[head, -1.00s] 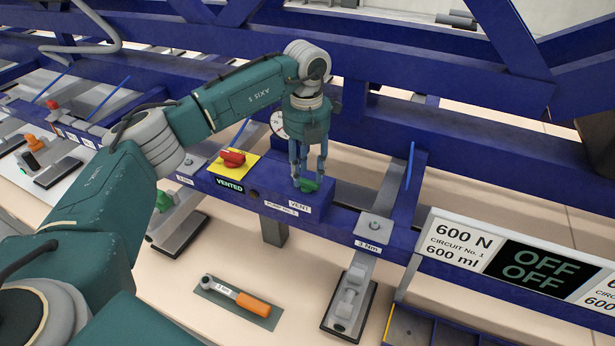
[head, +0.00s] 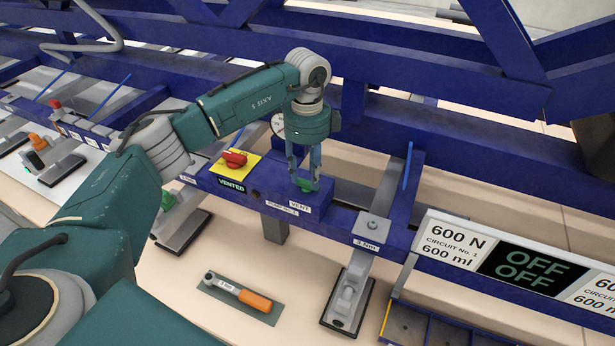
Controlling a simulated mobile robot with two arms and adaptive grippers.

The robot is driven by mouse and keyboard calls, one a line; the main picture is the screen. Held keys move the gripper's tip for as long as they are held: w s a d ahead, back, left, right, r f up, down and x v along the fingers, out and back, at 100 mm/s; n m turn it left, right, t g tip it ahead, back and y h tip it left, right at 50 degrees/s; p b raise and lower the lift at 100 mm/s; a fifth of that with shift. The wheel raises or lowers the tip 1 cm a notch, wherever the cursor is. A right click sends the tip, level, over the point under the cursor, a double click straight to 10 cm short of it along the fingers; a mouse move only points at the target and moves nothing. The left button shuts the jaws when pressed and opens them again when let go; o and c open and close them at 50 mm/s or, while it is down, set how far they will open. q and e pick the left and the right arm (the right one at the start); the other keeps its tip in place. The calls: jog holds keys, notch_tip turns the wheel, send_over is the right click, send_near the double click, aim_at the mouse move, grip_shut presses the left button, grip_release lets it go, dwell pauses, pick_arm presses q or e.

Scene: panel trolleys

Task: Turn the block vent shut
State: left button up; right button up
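The block vent is a small green knob (head: 305,185) on the blue pump block (head: 262,194), just above the white "VENT" label (head: 300,206). My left gripper (head: 304,172) points down over the knob, with its fingers on either side of it. The fingers hide part of the knob, and they appear closed on its sides. A red knob (head: 235,158) sits on a yellow plate left of it, above a sign (head: 231,185) reading "VENTED". My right gripper is not in view.
A torque wrench with an orange handle (head: 254,300) lies on a mat below. A grey clamp foot (head: 349,292) stands to its right. A display panel (head: 524,266) reading "OFF" is at the right. Blue trolley beams (head: 430,125) run close behind the gripper.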

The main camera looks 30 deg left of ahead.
aim_at(307, 181)
pick_arm(q)
jog(key=shift+f, duration=0.15)
jog(key=f+b, duration=0.2)
jog(key=shift+s+f, duration=0.35)
jog(key=shift+s, duration=0.05)
jog(key=shift+w, duration=0.15)
jog(key=shift+w+f, duration=0.1)
jog(key=shift+w, duration=0.25)
jog(key=shift+c, duration=1)
grip_shut()
jog(key=shift+o, duration=1)
grip_release()
jog(key=shift+r, duration=0.2)
